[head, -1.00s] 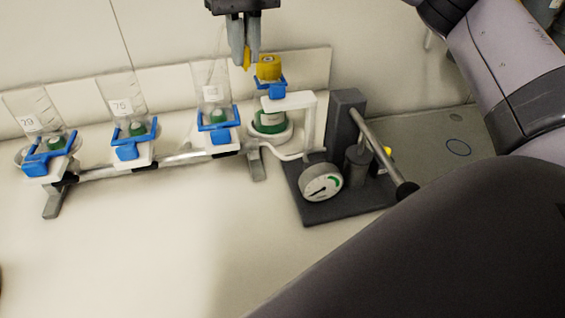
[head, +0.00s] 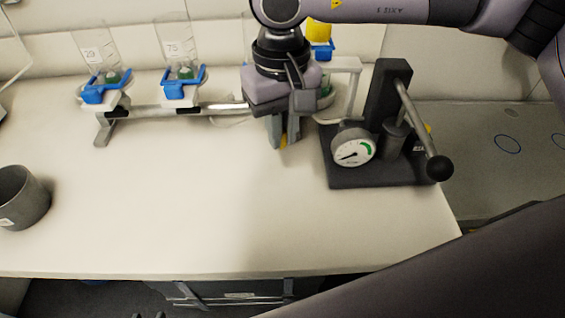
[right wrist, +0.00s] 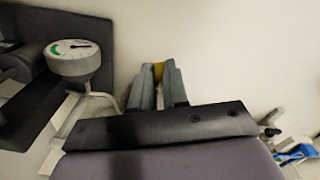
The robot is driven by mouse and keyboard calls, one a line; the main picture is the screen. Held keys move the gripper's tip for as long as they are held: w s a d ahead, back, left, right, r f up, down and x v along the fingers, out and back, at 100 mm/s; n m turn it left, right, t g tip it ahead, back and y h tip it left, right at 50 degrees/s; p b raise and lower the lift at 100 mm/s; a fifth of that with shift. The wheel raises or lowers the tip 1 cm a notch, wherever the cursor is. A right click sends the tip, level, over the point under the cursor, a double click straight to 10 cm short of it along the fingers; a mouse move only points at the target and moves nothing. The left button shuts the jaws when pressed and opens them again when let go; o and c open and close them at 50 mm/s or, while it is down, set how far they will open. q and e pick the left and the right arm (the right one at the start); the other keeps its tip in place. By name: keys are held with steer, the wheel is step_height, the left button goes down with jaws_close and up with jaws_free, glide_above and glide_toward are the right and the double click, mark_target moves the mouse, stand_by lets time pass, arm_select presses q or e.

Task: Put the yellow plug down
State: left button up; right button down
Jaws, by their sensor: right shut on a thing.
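My right gripper (head: 284,140) is in front of the rack, left of the gauge stand, with its fingers pointing down. It is shut on the small yellow plug (head: 284,141), of which only a bit shows between the fingertips. In the right wrist view the yellow plug (right wrist: 158,70) shows at the tips of the right gripper's fingers (right wrist: 160,80). The white worktop (head: 200,220) is under and around it. I cannot tell whether the plug touches the worktop. My left gripper is not in view.
The rack (head: 215,107) holds clear cups with blue clamps (head: 183,92); my right arm hides part of it. A dark pump stand with a gauge (head: 353,147) and lever (head: 425,140) is close on the right. A grey pot (head: 22,198) stands at the left. The front worktop is clear.

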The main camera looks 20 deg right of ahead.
step_height(320, 180, down, 9)
steer(key=shift+r+p, duration=0.1)
steer(key=shift+p, duration=0.3)
steer(key=shift+f+b, duration=0.7)
steer(key=shift+b, duration=0.1)
steer(key=c, duration=1.1)
jaws_free()
steer(key=shift+r, duration=0.1)
steer(key=shift+r, duration=0.1)
steer(key=shift+r+p, duration=0.55)
steer(key=shift+p, duration=0.25)
step_height(320, 180, up, 12)
steer(key=shift+f+b, duration=0.1)
steer(key=shift+b, duration=0.5)
